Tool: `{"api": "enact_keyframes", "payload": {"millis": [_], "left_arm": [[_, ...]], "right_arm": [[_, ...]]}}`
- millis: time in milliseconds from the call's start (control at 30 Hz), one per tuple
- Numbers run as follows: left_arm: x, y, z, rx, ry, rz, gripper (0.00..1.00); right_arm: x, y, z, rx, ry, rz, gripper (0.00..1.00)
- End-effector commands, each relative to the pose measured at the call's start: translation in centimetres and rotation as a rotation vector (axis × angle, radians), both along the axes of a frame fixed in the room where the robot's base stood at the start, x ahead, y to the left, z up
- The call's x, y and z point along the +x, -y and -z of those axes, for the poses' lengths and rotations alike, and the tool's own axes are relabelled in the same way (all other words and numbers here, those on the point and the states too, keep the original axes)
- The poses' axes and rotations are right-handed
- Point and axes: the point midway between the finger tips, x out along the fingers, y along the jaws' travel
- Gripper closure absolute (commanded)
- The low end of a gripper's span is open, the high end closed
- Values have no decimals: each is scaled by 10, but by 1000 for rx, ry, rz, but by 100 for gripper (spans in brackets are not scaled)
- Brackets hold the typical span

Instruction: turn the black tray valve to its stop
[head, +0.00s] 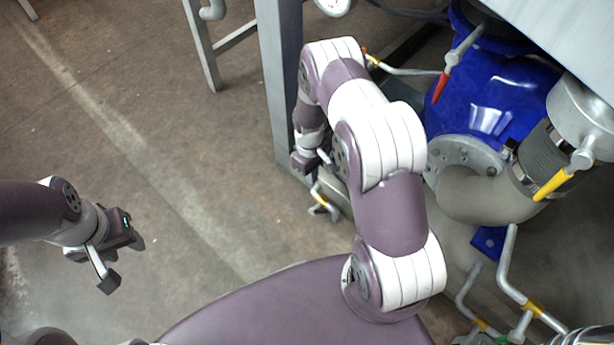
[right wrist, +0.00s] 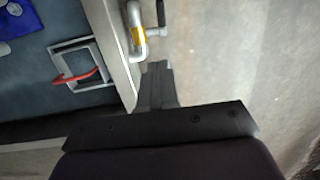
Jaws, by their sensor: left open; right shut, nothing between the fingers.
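In the right wrist view, a pale pipe fitting (right wrist: 138,40) with a yellow band carries a short black handle (right wrist: 161,13), which looks like the black tray valve. The picture's top edge cuts it off. My right gripper (right wrist: 157,70) is shut and empty, its fingertips just below the fitting and apart from the black handle as far as I can tell. In the head view, my right gripper (head: 304,162) is small beside the grey post, and the black handle cannot be made out there. My left gripper (head: 123,264) is open and empty over bare floor at the left.
A blue valve body (head: 490,95) with a red lever (head: 440,87) and a yellow lever (head: 553,185) stands at the right. A grey post (head: 283,80) rises beside my right arm. A red handle (right wrist: 82,77) in a square frame shows in the wrist view. The left floor is clear.

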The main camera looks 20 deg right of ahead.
Motion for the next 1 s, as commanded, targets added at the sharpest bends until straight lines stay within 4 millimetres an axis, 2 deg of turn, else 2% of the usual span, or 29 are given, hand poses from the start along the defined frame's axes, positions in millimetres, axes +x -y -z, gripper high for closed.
{"api": "enact_keyframes", "payload": {"millis": [33, 300, 533, 1000], "left_arm": [[0, 0, 15, 0, -1, 0, 57], [0, 0, 50, 1, -2, 1, 57], [0, 0, 63, 1, -2, 1, 57], [0, 0, 64, 1, -2, 1, 57]], "right_arm": [[-2, 0, 19, 1, -1, 0, 100], [-9, -1, 75, -1, 1, 1, 100], [-35, 3, 86, -1, 1, 2, 100], [-40, 4, 86, 0, 3, 1, 100]]}}
